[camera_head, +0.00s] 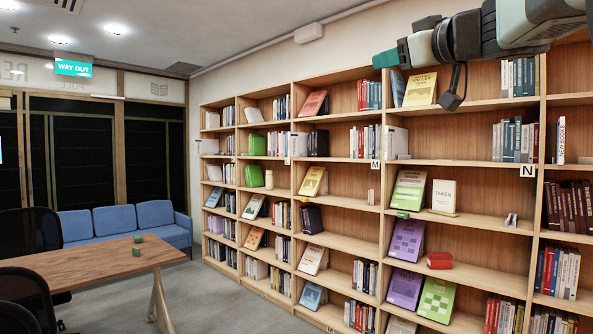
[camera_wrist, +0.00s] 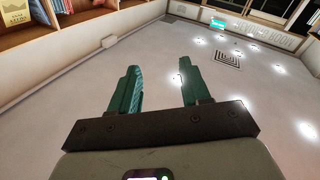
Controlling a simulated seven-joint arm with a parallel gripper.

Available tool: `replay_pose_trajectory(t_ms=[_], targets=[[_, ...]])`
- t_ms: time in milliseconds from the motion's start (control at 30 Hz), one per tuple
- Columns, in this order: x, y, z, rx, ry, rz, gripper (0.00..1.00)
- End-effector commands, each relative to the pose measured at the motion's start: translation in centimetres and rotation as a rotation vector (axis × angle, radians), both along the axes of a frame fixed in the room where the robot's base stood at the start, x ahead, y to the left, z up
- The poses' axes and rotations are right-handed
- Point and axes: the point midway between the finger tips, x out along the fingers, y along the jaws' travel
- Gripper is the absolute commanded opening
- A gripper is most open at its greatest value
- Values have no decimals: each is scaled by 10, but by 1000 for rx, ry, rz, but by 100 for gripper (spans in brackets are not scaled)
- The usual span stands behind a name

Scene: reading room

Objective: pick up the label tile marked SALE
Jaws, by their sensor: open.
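I cannot read SALE on any tile in either view. Small letter tiles on the shelf edges read M (camera_head: 375,166) and N (camera_head: 527,170). My gripper (camera_head: 385,58) is at the top right in the head view, high in front of the shelves. In the wrist view its two green fingers (camera_wrist: 160,78) are apart with nothing between them, the ceiling behind them.
A tall wooden bookcase (camera_head: 450,163) of books spans the right. A card reading TAKEN (camera_head: 444,196), a red box (camera_head: 439,260) and a NEW BOOKS sign (camera_head: 561,140) stand on shelves. A table (camera_head: 90,262) with green cubes (camera_head: 137,251) and a blue sofa (camera_head: 115,220) are at left.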

Motion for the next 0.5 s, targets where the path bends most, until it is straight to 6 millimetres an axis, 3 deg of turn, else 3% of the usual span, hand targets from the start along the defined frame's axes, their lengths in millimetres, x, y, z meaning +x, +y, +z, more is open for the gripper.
replay_pose_trajectory(t_ms=[100,400,500], targets=[[-1,4,-43,-15,166,128,47],[-32,0,-132,5,593,339,47],[-33,3,-158,9,592,343,47]])
